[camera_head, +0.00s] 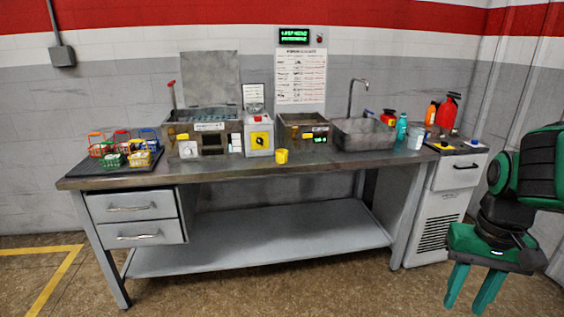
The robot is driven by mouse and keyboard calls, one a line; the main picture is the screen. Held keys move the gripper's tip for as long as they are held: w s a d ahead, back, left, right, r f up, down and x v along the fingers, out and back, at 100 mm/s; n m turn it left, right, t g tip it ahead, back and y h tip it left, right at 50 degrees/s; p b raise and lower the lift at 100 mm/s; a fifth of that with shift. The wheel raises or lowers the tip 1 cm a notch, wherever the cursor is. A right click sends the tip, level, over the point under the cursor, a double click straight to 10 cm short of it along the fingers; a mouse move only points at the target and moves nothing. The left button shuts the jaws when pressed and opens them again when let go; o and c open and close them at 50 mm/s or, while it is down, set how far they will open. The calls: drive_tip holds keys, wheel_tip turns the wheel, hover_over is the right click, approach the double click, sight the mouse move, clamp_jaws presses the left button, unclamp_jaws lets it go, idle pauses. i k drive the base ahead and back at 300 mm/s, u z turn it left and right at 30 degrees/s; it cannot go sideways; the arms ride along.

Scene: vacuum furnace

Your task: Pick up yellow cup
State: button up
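The yellow cup (281,156) stands upright near the front edge of the metal workbench (220,171), around the middle of its length. A small handle seems to show on its left side. My gripper (468,290) is at the lower right, pointing down, with its two green fingers apart and nothing between them. It is in front of the white cabinet, well to the right of the cup and lower in the picture. Nothing hides the cup.
Behind the cup stand a yellow-marked canister (258,136) and a metal box unit (303,128). A sink (363,135) with a tall tap is to the right. Coloured baskets on a dark tray (88,171) are at the left. Bare bench top lies either side of the cup.

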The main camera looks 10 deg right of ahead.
sight(281, 154)
drive_tip(key=u, duration=0.05)
drive_tip(key=k, duration=1.05)
drive_tip(key=z, duration=0.8)
drive_tip(key=i, duration=2.35)
drive_tip(key=u, duration=0.8)
